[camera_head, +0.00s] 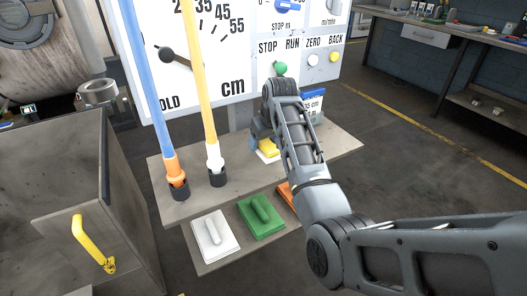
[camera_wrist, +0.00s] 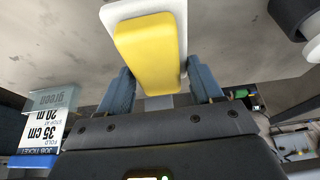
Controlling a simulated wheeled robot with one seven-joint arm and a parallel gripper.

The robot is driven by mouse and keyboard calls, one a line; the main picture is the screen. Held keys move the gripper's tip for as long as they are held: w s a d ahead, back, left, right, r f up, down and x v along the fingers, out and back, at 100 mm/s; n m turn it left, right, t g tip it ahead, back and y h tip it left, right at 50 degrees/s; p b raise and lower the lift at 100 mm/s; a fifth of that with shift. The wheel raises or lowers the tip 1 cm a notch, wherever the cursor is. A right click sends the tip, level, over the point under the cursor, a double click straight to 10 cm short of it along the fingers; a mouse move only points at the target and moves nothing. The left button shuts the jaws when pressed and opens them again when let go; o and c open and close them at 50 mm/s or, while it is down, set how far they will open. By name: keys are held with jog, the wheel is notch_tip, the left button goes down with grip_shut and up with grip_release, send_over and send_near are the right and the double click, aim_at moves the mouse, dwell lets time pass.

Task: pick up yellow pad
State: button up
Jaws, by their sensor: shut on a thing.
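The yellow pad (camera_wrist: 147,50) has a yellow grip on a white base. In the wrist view it lies between the two blue-grey fingers of my gripper (camera_wrist: 160,92), which are shut on its yellow part. In the head view the yellow pad (camera_head: 268,147) shows at the upper shelf, partly hidden behind my arm. My gripper (camera_head: 259,138) is mostly hidden there too. I cannot tell whether the pad touches the shelf.
A white pad (camera_head: 213,236), a green pad (camera_head: 262,216) and a partly hidden orange pad (camera_head: 286,194) lie on the lower shelf. A job ticket (camera_wrist: 42,130) stands beside my gripper. A control panel (camera_head: 240,50) rises behind.

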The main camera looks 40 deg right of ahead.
jog(key=s+d+r, duration=0.6)
jog(key=d, duration=0.3)
jog(key=shift+s+d+r+b, duration=0.15)
jog(key=shift+d+r+b, duration=0.05)
jog(key=shift+d+b, duration=0.1)
